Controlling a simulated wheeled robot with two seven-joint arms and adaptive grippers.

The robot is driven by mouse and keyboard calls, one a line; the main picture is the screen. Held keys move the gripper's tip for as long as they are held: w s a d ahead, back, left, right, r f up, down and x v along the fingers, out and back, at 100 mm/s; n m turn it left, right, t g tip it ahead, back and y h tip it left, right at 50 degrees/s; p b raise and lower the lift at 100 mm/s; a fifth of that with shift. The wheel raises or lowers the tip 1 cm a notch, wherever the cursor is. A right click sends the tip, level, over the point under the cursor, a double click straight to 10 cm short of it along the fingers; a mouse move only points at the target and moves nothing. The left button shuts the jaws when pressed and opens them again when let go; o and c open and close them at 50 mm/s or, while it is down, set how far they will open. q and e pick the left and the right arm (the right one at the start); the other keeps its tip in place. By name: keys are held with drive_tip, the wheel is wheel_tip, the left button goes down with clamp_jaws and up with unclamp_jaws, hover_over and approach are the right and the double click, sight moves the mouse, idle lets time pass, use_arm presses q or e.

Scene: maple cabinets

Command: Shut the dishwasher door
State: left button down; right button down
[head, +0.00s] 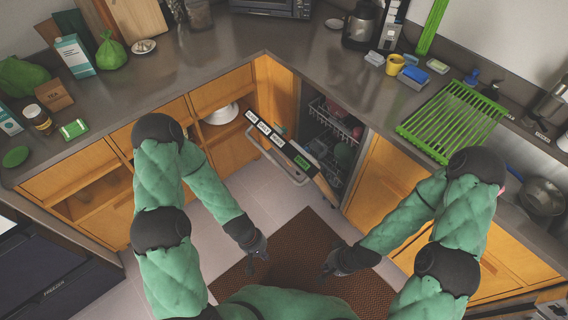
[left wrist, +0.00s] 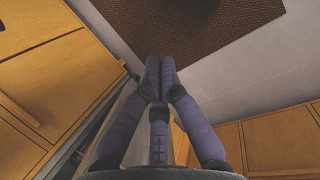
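The dishwasher door (head: 318,177) is partly open in the head view, tilted out from the corner cabinets. Its top edge carries a row of labels and a bar handle (head: 277,163) runs along its front. Behind it the dishwasher's racks (head: 338,118) with dishes show. My left gripper (head: 257,268) is below and in front of the door, apart from the handle. In the left wrist view its fingers (left wrist: 160,62) lie together with nothing between them. My right gripper (head: 327,269) is below the door at the right, touching nothing visible; its finger opening is unclear.
A brown mat (head: 300,235) lies on the tiled floor under both grippers. Wooden drawers on the left (head: 95,190) stand open or recessed, and wooden cabinets (head: 385,185) flank the dishwasher on the right. The counter above holds a green drying rack (head: 450,120) and several other items.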

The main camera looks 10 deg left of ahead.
use_arm(q)
drive_tip(key=w+n+t+h+b, duration=0.3)
drive_tip(key=w+n+h, duration=0.2)
drive_tip(key=w+n, duration=0.95)
drive_tip(key=w+a+r+n+t, duration=0.2)
drive_tip(key=w+t, duration=0.1)
drive_tip(key=w, duration=0.3)
drive_tip(key=w+a+r+n+t+b, duration=0.1)
drive_tip(key=w+a+r+n+t, duration=0.15)
drive_tip(key=w, duration=0.35)
drive_tip(key=w+a+r+n+t, duration=0.1)
drive_tip(key=w+a+n+t, duration=0.15)
drive_tip(key=w, duration=0.25)
drive_tip(key=shift+m+t, duration=0.25)
drive_tip(key=shift+t, duration=0.05)
drive_tip(key=b+x, duration=0.1)
drive_tip(key=x, duration=0.2)
drive_tip(key=b+x, duration=0.1)
drive_tip(key=x, duration=0.2)
drive_tip(key=b+x, duration=0.1)
drive_tip(key=x, duration=0.3)
drive_tip(key=shift+d+r, duration=0.2)
drive_tip(key=shift+r, duration=0.1)
